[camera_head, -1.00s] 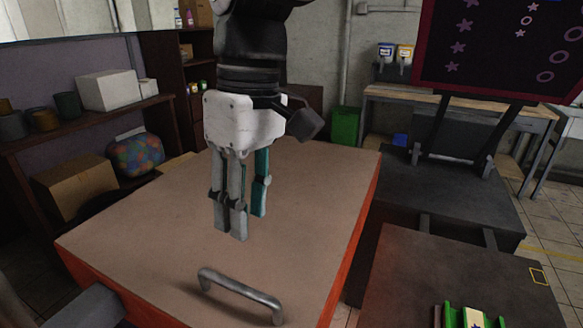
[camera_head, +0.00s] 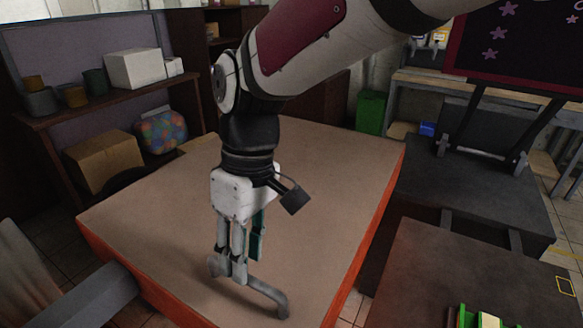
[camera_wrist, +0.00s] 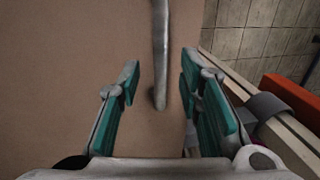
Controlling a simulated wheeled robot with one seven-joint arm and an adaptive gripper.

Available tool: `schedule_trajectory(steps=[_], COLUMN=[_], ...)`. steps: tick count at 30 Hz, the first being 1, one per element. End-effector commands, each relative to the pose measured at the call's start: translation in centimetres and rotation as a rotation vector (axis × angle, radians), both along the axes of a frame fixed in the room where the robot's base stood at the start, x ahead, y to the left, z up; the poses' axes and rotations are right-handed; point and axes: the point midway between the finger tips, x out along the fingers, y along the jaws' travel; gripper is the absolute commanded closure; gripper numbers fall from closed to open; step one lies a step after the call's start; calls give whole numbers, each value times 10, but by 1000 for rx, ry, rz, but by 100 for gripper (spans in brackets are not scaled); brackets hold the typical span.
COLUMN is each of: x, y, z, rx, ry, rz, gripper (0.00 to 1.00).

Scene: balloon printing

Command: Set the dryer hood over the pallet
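The dryer hood (camera_head: 320,215) is a large box with a flat brown top and orange sides, filling the middle of the head view. A grey metal bar handle (camera_head: 268,288) stands on its top near the front. My gripper (camera_head: 236,270) points down at the handle's left part, hiding some of it. In the wrist view the teal finger pads stand apart, with the handle (camera_wrist: 160,45) running between them and a gap on both sides. A green-railed fixture (camera_head: 477,319), perhaps the pallet, shows partly at the bottom right; its rest is cut off.
A dark printing table (camera_head: 430,265) lies right of the hood, with a dark framed screen (camera_head: 515,45) on arms behind it. A shelf (camera_head: 80,110) with boxes and jars stands at the left. The hood's top is otherwise clear.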

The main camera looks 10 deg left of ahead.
Motion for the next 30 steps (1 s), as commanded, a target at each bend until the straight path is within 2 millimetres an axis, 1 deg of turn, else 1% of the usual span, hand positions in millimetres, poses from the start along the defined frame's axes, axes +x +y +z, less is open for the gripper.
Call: schedule_trajectory(steps=[1, 3, 6, 16, 17, 18, 21, 30], x=[-2, -3, -4, -4, -4, -4, -4, -5], y=[1, 1, 2, 2, 2, 2, 2, 2], z=[-7, -13, -20, -23, -23, -23, -22, -22], rx=[-1, -1, -1, 1, 1, 1, 1, 0], ry=[2, 1, 1, -1, -1, -1, -1, -1], rz=[0, 0, 0, 0, 0, 0, 0, -2], gripper=[67, 67, 67, 67, 72, 81, 100, 100])
